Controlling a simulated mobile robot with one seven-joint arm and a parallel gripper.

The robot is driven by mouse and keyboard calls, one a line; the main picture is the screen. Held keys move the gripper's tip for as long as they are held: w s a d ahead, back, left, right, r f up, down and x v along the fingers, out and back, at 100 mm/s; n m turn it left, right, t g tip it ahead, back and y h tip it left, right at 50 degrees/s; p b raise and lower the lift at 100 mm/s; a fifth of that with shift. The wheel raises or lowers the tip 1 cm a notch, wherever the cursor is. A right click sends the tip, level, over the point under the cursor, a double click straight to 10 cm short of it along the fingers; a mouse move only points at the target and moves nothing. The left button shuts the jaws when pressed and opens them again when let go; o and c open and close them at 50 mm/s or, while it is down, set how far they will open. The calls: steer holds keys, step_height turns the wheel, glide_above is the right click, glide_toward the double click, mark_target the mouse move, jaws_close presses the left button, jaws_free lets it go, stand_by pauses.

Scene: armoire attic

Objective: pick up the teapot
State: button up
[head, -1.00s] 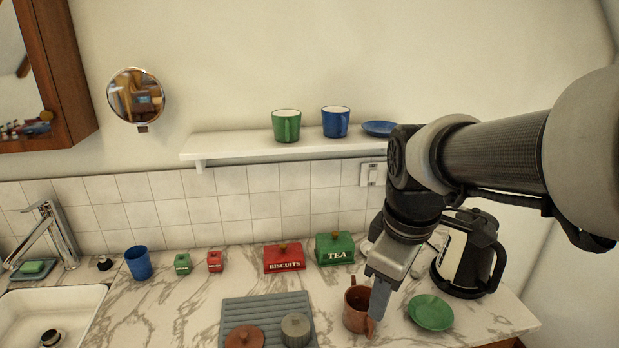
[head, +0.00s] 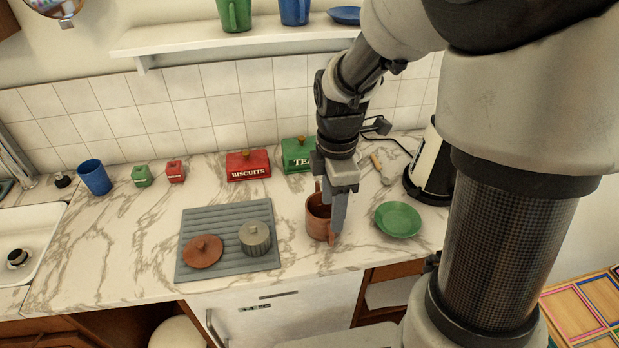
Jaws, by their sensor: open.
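The reddish-brown teapot (head: 316,222) stands upright and without a lid on the marble worktop, right of the grey ribbed mat. My gripper (head: 337,218) is open and points down at the teapot's right side, overlapping it in the picture. One finger shows clearly in front of the pot's right part; the other is hard to make out. I cannot tell whether the fingers touch it. The gripper hides part of the rim and right side. A brown knobbed lid (head: 203,251) lies on the mat.
Red biscuits (head: 248,166) and green tea (head: 298,154) boxes stand behind. The worktop's front edge is near.

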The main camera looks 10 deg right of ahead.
mark_target(331, 235)
step_height(331, 235, down, 10)
steer(key=shift+f+b, duration=0.1)
steer(key=shift+b, duration=0.6)
jaws_close()
